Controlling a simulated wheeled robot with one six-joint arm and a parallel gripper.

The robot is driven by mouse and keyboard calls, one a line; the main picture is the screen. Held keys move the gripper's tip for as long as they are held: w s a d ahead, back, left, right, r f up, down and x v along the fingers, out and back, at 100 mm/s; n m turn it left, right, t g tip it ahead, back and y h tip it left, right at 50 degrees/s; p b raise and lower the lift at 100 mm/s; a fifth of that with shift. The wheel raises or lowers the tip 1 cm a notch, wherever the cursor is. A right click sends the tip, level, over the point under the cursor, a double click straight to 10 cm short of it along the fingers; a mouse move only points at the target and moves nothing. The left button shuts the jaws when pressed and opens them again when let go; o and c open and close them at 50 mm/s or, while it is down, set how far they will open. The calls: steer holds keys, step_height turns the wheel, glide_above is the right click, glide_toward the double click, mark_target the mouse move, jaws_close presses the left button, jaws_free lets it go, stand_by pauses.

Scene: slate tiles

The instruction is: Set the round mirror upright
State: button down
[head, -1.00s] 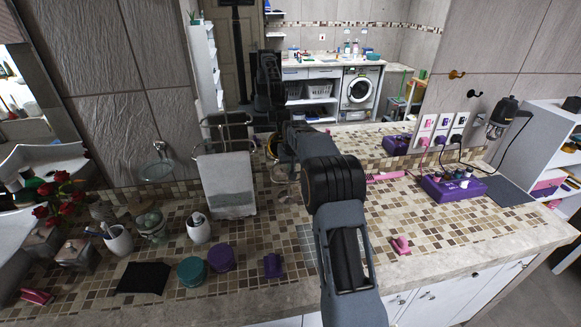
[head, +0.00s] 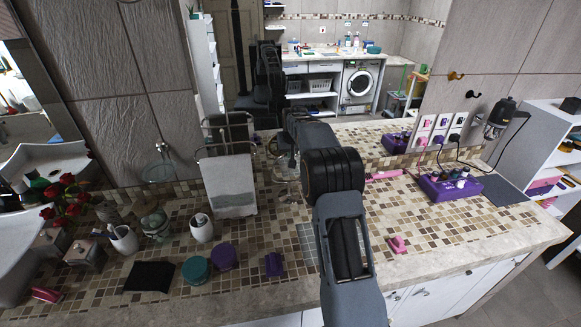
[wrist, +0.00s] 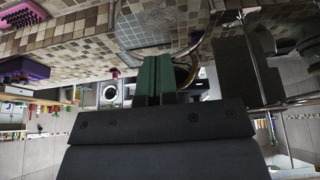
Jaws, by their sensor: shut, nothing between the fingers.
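The round mirror shows as a curved brass-coloured rim (wrist: 190,66) just beside and behind my finger pads in the wrist view. In the head view a thin, pale rounded rim (head: 286,172) shows on the tiled counter behind my arm, mostly hidden; its exact tilt cannot be told. My gripper (wrist: 154,72) has green finger pads that are together, with nothing between them. It is close to the rim; whether they touch is unclear. In the head view my forearm and wrist hide the fingers.
A towel rack (head: 229,180) stands left of my arm. Cups, jars, a black pouch (head: 149,277) and a teal tub (head: 196,270) lie at the left front. A purple box (head: 450,186) with plugs sits right. A large wall mirror behind reflects the room. Tiles right of my arm are mostly clear.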

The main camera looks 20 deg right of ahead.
step_height(320, 180, up, 6)
steer(key=shift+r, duration=0.2)
stand_by(0.4)
stand_by(0.5)
